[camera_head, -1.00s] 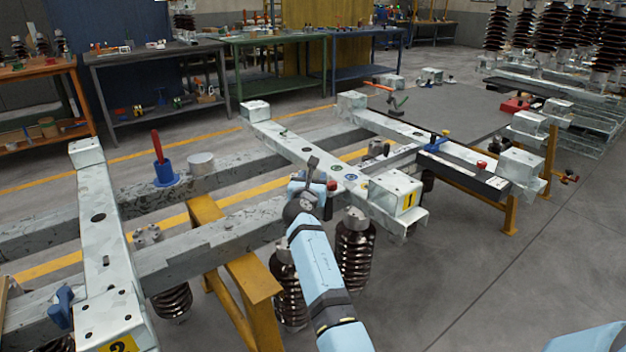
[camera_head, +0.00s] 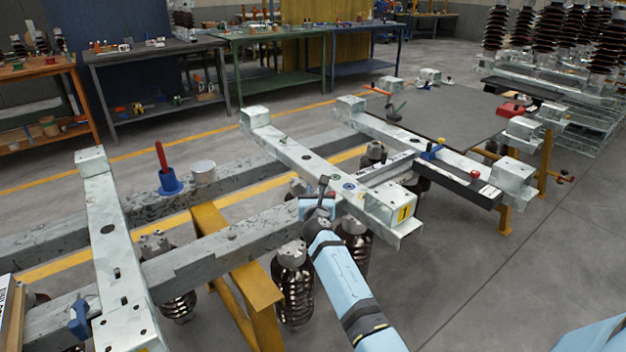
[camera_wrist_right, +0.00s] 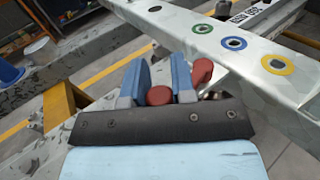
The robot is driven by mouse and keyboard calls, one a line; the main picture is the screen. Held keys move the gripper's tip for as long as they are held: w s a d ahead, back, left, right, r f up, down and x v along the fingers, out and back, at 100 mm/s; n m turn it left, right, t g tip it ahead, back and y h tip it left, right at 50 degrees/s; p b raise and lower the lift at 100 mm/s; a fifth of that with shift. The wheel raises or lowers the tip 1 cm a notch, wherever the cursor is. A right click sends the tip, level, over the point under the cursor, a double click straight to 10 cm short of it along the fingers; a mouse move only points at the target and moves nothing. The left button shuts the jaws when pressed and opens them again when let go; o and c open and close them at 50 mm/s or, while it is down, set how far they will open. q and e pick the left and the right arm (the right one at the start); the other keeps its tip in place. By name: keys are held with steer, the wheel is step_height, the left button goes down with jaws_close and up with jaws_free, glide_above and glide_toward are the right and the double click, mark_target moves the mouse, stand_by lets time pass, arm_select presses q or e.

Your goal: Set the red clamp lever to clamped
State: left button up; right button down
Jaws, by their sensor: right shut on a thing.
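My right gripper (camera_head: 318,207) is at the near side of the galvanized cross beam, by the end with the yellow "1" label. In the right wrist view its two blue fingers (camera_wrist_right: 160,80) stand on either side of a red rounded part of the clamp lever (camera_wrist_right: 160,95), and the gripper is shut on it. Another red part (camera_wrist_right: 203,72) shows just right of the right finger; whether the two join is hidden. In the head view my gripper hides the lever, so its angle cannot be told. My left gripper is not in view.
The cross beam (camera_head: 290,150) with coloured ring marks lies close beyond the gripper. A red handle stands upright in a blue base (camera_head: 170,184) on the left rail. Brown ribbed insulators (camera_head: 293,285) hang below. A yellow trestle (camera_head: 250,290) stands left. Open floor lies at right.

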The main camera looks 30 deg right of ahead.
steer(key=n+y+p, duration=0.1)
steer(key=s+t+y+p, duration=0.1)
steer(key=d+n+y+p, duration=0.1)
steer(key=p, duration=0.1)
steer(key=shift+s+r+n+t, duration=0.3)
steer(key=shift+s+d+f+n+t+y+b, duration=0.1)
steer(key=shift+s+d+n+y+b, duration=0.25)
steer(key=shift+n+y, duration=0.9)
steer(key=shift+s+d+f+n+t+y+b, duration=0.1)
steer(key=shift+s+d+n+y+b, duration=0.35)
steer(key=shift+y, duration=1.35)
steer(key=shift+s+d+f+n+t+y+b, duration=0.15)
steer(key=shift+s+n+y, duration=0.3)
steer(key=shift+n+y, duration=0.85)
steer(key=shift+r+y, duration=0.1)
steer(key=shift+y, duration=0.25)
steer(key=c, duration=0.9)
jaws_free()
steer(key=shift+c, duration=0.2)
